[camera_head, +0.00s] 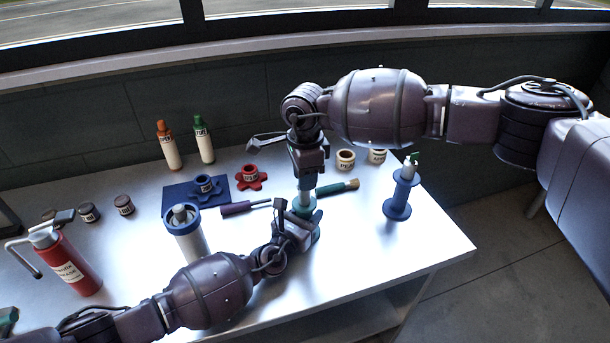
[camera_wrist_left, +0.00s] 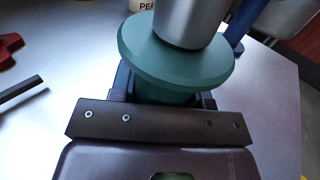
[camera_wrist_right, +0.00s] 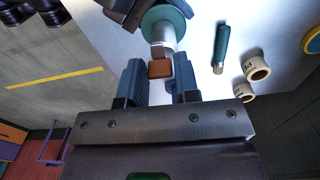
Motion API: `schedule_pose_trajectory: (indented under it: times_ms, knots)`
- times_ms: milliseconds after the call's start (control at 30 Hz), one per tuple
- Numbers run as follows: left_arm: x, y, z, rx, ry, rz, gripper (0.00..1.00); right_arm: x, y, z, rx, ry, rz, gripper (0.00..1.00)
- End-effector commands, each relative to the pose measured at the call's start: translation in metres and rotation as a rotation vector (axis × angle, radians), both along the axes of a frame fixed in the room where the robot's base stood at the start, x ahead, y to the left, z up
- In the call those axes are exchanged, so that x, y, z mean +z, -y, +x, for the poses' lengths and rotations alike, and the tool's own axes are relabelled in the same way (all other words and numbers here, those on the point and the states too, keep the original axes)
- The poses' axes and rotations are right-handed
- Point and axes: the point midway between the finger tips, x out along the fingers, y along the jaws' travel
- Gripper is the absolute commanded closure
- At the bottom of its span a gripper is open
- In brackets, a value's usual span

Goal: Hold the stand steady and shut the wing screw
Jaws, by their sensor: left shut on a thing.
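A green stand (camera_head: 317,214) with a silver column stands near the middle of the table. My left gripper (camera_head: 300,232) is shut on its green stem, just under the wide flange (camera_wrist_left: 175,55) in the left wrist view. My right gripper (camera_head: 305,184) points down over the top of the column. In the right wrist view, a brown block-like piece (camera_wrist_right: 160,68), perhaps the wing screw, sits at the column's end between the two blue fingers. The fingers are apart on either side of it; whether they touch it is unclear. The head view hides this piece behind my right gripper.
A blue spool-shaped stand (camera_head: 397,199) with a small green top is at the right edge. A blue-rimmed canister (camera_head: 187,231) stands left. A red extinguisher (camera_head: 70,262), two bottles (camera_head: 169,146), a green-handled brush (camera_head: 335,187) and cream rings (camera_head: 345,160) lie around.

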Motion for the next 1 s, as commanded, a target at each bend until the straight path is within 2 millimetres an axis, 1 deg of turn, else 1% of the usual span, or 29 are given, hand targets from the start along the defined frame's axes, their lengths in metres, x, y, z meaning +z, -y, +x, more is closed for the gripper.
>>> schedule_pose_trajectory:
  times_ms: [33, 100, 133, 400, 533, 667, 900, 1000]
  knots:
    - [-0.001, -0.001, 0.0, 0.001, -0.002, 0.001, 0.97, 0.001, 0.0, 0.0, 0.0, 0.001, 0.0, 0.63]
    - [-0.001, -0.001, 0.0, 0.0, -0.001, 0.002, 0.97, 0.0, 0.0, 0.0, -0.001, 0.0, 0.0, 0.52]
    - [-0.001, -0.001, 0.0, 0.0, -0.001, 0.002, 0.97, 0.0, 0.0, 0.0, -0.001, 0.0, 0.0, 0.49]
    - [-0.001, 0.0, 0.0, 0.0, -0.001, 0.002, 0.97, 0.0, 0.0, 0.0, -0.001, 0.0, 0.0, 0.49]
    - [-0.001, 0.0, 0.0, 0.0, -0.001, 0.002, 0.97, 0.008, 0.0, 0.0, 0.0, 0.001, 0.0, 0.49]
    - [-0.001, 0.0, 0.0, 0.0, -0.001, 0.002, 0.97, 0.026, 0.0, 0.001, -0.001, 0.003, 0.001, 0.49]
    - [-0.001, 0.0, 0.0, 0.0, -0.001, 0.002, 0.97, 0.073, 0.0, 0.0, -0.001, 0.003, 0.001, 0.49]
    - [-0.001, 0.0, 0.0, 0.0, -0.001, 0.002, 0.97, 0.09, 0.0, 0.0, -0.001, 0.002, 0.0, 0.49]
